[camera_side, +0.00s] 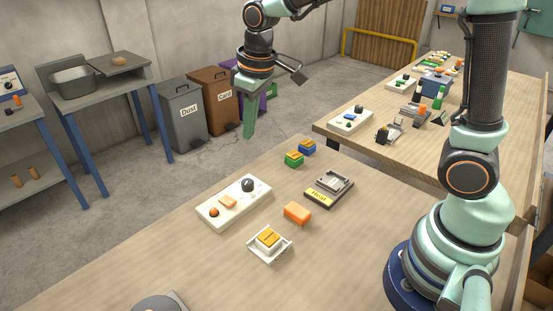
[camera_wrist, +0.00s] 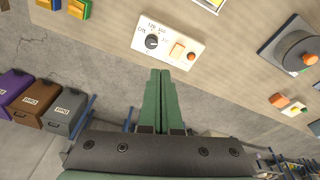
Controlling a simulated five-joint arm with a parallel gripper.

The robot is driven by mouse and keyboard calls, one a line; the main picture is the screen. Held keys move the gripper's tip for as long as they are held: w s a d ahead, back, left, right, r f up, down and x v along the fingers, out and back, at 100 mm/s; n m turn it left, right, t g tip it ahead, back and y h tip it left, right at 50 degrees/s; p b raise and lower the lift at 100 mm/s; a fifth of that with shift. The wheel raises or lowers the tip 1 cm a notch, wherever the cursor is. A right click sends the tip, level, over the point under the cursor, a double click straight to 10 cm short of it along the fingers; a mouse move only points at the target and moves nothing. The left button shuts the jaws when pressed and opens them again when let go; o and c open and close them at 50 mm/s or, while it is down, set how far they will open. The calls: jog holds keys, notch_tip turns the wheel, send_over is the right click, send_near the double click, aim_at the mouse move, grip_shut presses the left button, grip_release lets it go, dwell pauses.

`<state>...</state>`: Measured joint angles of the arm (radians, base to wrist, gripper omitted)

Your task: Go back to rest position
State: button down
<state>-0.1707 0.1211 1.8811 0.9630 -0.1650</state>
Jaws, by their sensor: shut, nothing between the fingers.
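My gripper (camera_side: 248,120) is raised in the air above the far left edge of the table (camera_side: 120,255), fingers pointing down. Its green fingers are shut with nothing between them. In the wrist view my gripper (camera_wrist: 160,75) shows the two fingers side by side, below the white control panel. The white control panel (camera_side: 225,211) with a black knob, an orange switch and an orange button lies on the table, lower than the fingers and apart from them. It also shows in the wrist view (camera_wrist: 170,57).
Green (camera_side: 294,160) and blue (camera_side: 307,148) blocks, a grey device (camera_side: 330,187), an orange block (camera_side: 297,213) and a white tray with a yellow-topped block (camera_side: 282,252) stand on the table. Bins (camera_side: 184,110) stand on the floor behind. The air around my gripper is clear.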

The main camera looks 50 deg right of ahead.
jog(key=s+d+r+m+t, duration=0.1)
jog(key=s+d+r+m, duration=0.1)
jog(key=s, duration=0.4)
jog(key=s+d+r+m+t, duration=0.1)
jog(key=s+d+r+t, duration=0.1)
jog(key=s+d, duration=0.3)
jog(key=shift+s+r+m+t, duration=0.3)
jog(key=shift+s+r+m, duration=0.15)
jog(key=shift+s, duration=0.35)
